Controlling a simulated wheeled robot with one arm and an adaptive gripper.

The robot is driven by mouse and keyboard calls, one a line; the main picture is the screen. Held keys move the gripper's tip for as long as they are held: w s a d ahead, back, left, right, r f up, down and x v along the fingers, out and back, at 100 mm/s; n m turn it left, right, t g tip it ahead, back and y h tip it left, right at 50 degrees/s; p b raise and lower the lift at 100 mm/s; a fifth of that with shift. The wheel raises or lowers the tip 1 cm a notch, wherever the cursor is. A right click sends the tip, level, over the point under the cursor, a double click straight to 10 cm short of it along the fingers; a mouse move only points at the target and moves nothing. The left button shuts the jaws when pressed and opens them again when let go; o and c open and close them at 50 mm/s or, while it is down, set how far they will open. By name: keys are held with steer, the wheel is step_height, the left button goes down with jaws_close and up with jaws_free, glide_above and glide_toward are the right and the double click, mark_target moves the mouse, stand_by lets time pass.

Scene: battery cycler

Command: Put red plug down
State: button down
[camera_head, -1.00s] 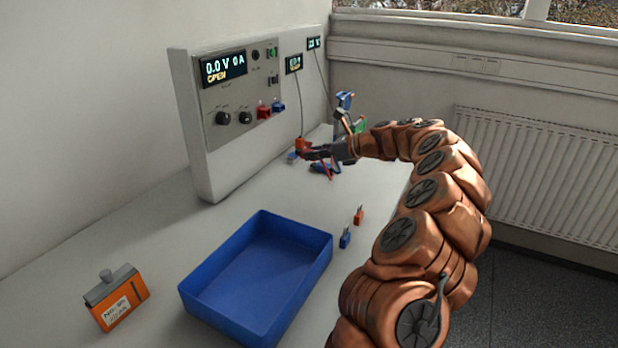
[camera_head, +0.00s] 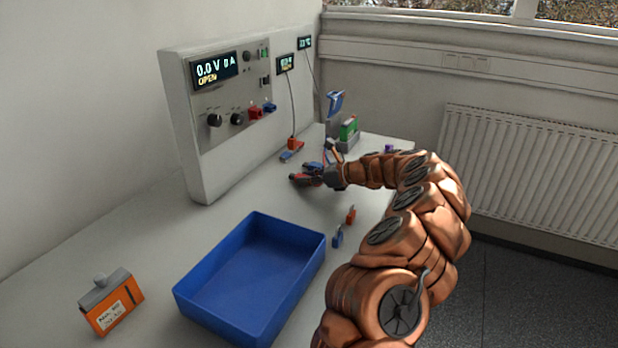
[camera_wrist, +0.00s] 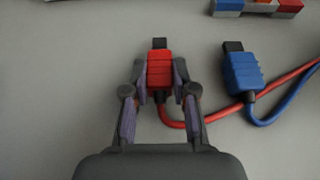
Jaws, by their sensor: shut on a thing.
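The red plug (camera_wrist: 159,70) is between the two fingers of my gripper (camera_wrist: 159,82) in the wrist view, its dark tip pointing away from me. My gripper is shut on it. In the head view my gripper (camera_head: 306,181) is low over the bench, with the red plug (camera_head: 298,178) at its tips. A red cable (camera_wrist: 190,124) runs from the plug to the right. I cannot tell whether the plug touches the bench. A blue plug (camera_wrist: 242,69) with a blue cable lies just to its right in the wrist view.
A panel (camera_head: 215,120) with a display reading 0.0 V and OPEN stands at the back left. A blue tray (camera_head: 185,300) and an orange battery (camera_head: 112,305) are in front. Small blue (camera_head: 337,238) and orange (camera_head: 351,215) pieces stand right of the tray. A red-and-blue piece (camera_head: 292,150) lies beyond my gripper.

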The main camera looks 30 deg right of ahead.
steer(key=c, duration=0.9)
jaws_free()
steer(key=shift+f, duration=0.1)
steer(key=shift+c, duration=0.2)
steer(key=shift+f+b, duration=0.25)
steer(key=shift+b, duration=0.5)
steer(key=v, duration=0.6)
steer(key=shift+s+r, duration=0.2)
steer(key=shift+r, duration=0.15)
steer(key=shift+s+d+r, duration=0.2)
steer(key=shift+s+d, duration=0.2)
steer(key=shift+s, duration=0.15)
